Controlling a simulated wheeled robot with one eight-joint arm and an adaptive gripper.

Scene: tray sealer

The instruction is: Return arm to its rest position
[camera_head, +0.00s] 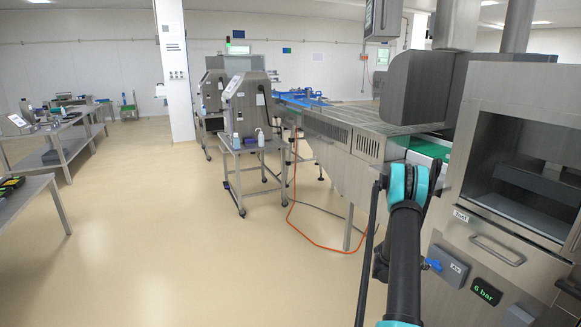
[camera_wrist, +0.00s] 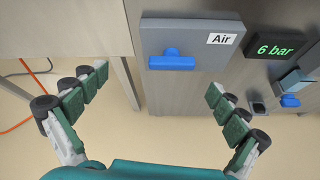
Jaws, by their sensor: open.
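My gripper (camera_wrist: 158,90) shows in the wrist view with its two green-padded fingers spread wide and nothing between them. It points at the front of the sealing machine. Beyond the fingertips is a grey panel marked "Air" with a blue handle (camera_wrist: 171,60) lying level, apart from the fingers. The handle also shows in the head view (camera_head: 432,264), just right of my black and teal arm. In the head view my arm reaches forward along the machine's left side, and the gripper itself is hidden or too unclear to make out there.
A green "6 bar" display (camera_head: 485,291) and a machine door with a bar handle (camera_head: 497,250) are close on the right. A conveyor (camera_head: 345,130) runs behind my arm. An orange cable (camera_head: 303,233) lies on the floor. A wheeled cart (camera_head: 250,147) stands further back.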

